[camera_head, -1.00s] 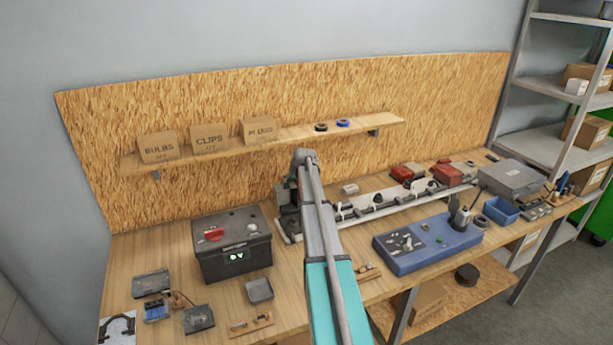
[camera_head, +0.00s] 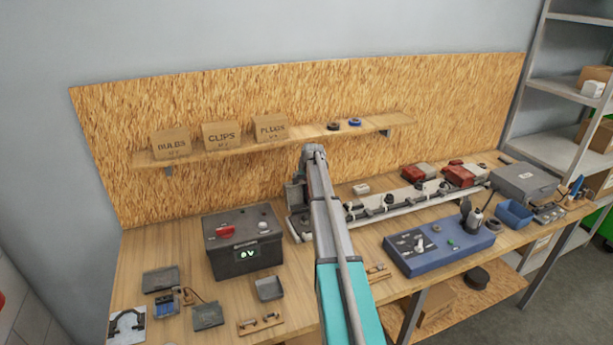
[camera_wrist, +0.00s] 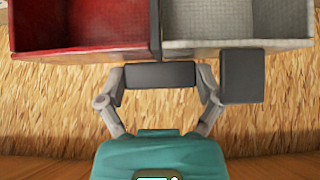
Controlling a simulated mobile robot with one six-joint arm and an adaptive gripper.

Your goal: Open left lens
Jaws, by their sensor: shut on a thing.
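In the wrist view my gripper (camera_wrist: 160,88) has its two fingers at either end of a dark grey block (camera_wrist: 160,75), shut on it. The block sits at the lower edge of a lens housing with a red part (camera_wrist: 80,25) on the left and a pale grey part (camera_wrist: 205,25) on the right. A second dark grey block (camera_wrist: 242,76) is just right of the fingers. In the head view my arm reaches the left end of the trailer frame (camera_head: 420,202). It hides the fingers and most of the left lens there; a grey piece (camera_head: 295,196) shows beside it.
A dark battery box (camera_head: 243,257) reading "0V" stands left of my arm. A blue control box (camera_head: 425,262) stands right. Red lens parts (camera_head: 457,175) lie near the frame's right end. A shelf (camera_head: 290,140) with cartons runs above the bench.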

